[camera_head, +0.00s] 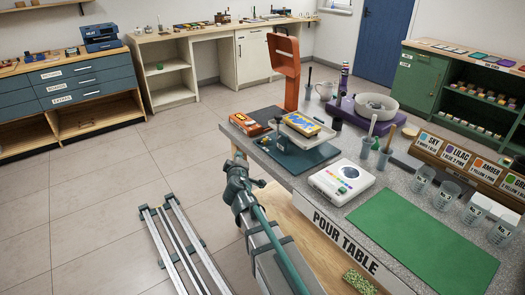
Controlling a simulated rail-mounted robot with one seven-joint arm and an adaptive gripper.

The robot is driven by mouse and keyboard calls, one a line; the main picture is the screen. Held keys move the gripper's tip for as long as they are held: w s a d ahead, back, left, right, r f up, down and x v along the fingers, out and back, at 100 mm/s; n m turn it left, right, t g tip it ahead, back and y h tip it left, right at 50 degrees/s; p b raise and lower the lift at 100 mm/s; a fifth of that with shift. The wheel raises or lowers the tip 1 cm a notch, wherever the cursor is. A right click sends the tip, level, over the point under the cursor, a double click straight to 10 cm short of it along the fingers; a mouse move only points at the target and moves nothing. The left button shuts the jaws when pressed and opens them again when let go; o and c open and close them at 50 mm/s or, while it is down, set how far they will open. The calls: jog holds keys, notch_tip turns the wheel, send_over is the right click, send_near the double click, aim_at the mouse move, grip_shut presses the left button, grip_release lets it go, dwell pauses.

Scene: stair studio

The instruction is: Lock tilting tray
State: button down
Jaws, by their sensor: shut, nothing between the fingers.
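The tilting tray (297,133) is a small pale tray on a dark blue-teal base plate (318,155) at the near left end of the pour table. A yellow and blue packet (303,123) lies on it. The tray looks slightly tilted. Small dark parts show at its left, too small to tell whether one is a lock. My gripper (259,183) is at the end of my grey-green arm, just off the table's left edge, below and left of the tray. It is shut and empty, apart from the tray. Its fingertips are small and hard to make out.
An orange upright stand (285,65) rises behind the tray, with an orange box (245,123) at its left. A white device with a dial (341,181) sits in front. Cups with tools (365,145), a purple mixer (365,110) and a green mat (425,240) occupy the table.

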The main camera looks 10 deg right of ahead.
aim_at(264, 141)
jog(key=d+m+h, duration=0.1)
jog(key=m, duration=0.4)
jog(key=d+m+g+h, duration=0.1)
jog(key=d+m+h, duration=0.1)
jog(key=m, duration=0.3)
jog(key=s+d+m+g+h+b, duration=0.1)
jog(key=m+h, duration=0.1)
jog(key=m, duration=0.4)
jog(key=shift+s+d+r, duration=0.1)
jog(key=shift+d+r, duration=0.05)
jog(key=shift+d, duration=0.1)
jog(key=p+x, duration=0.3)
jog(key=x, duration=1.1)
jog(key=shift+d+r, duration=0.1)
jog(key=shift+r, duration=0.05)
